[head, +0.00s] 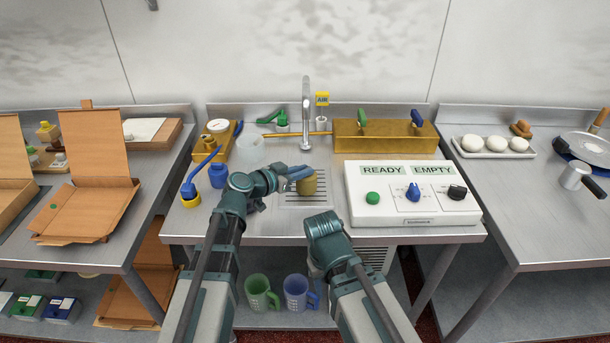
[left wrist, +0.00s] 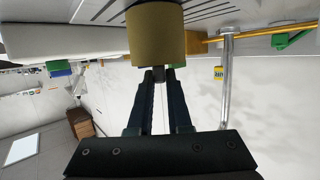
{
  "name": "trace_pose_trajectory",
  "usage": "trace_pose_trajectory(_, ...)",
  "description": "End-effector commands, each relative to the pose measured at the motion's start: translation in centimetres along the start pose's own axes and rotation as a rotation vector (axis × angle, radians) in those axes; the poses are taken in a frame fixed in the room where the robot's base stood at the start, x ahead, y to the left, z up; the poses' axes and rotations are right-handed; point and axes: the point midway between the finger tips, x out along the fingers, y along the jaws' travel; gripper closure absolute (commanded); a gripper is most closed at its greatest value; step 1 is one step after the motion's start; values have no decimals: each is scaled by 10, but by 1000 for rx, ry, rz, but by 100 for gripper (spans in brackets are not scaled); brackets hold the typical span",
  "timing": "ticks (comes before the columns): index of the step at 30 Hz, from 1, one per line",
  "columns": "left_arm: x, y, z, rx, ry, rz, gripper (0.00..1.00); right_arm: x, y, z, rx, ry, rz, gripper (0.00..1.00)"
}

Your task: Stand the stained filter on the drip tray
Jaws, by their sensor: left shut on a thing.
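The stained filter (head: 308,184) is a brownish-yellow cylinder, roughly upright at the back of the slotted drip tray (head: 305,204) in the head view. My left gripper (head: 298,175) comes in from the left and is shut on it. In the left wrist view the filter (left wrist: 157,36) fills the space at the fingertips (left wrist: 159,74), and the slots of the drip tray (left wrist: 212,12) show beside it. I cannot tell whether its base touches the tray. My right arm is folded in front of the counter, and its gripper does not show.
A white control box (head: 408,205) with knobs stands right of the tray. A tap (head: 306,110) and a yellow bin (head: 385,138) are behind. Two mugs sit on the shelf below.

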Motion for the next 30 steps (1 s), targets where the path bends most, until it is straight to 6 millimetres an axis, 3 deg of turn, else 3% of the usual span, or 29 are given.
trace_pose_trajectory(7, 1, 0, 3, 0, 0, 0, 100, 3, 0, 0, 0, 0, 0, 50)
trace_pose_trajectory(8, 1, 0, 3, 0, 0, 0, 82, 3, 0, 0, 0, 0, 0, 50)
trace_pose_trajectory(13, 1, 0, 2, 0, 0, 0, 53, 2, 0, 0, 0, 0, 0, 50)
trace_pose_trajectory(24, -2, 0, -4, 0, 0, 0, 53, -4, 0, 0, 0, 0, 0, 50)
trace_pose_trajectory(30, -40, 1, -3, -1, -1, -4, 53, -15, 1, 1, 0, 0, 0, 50)
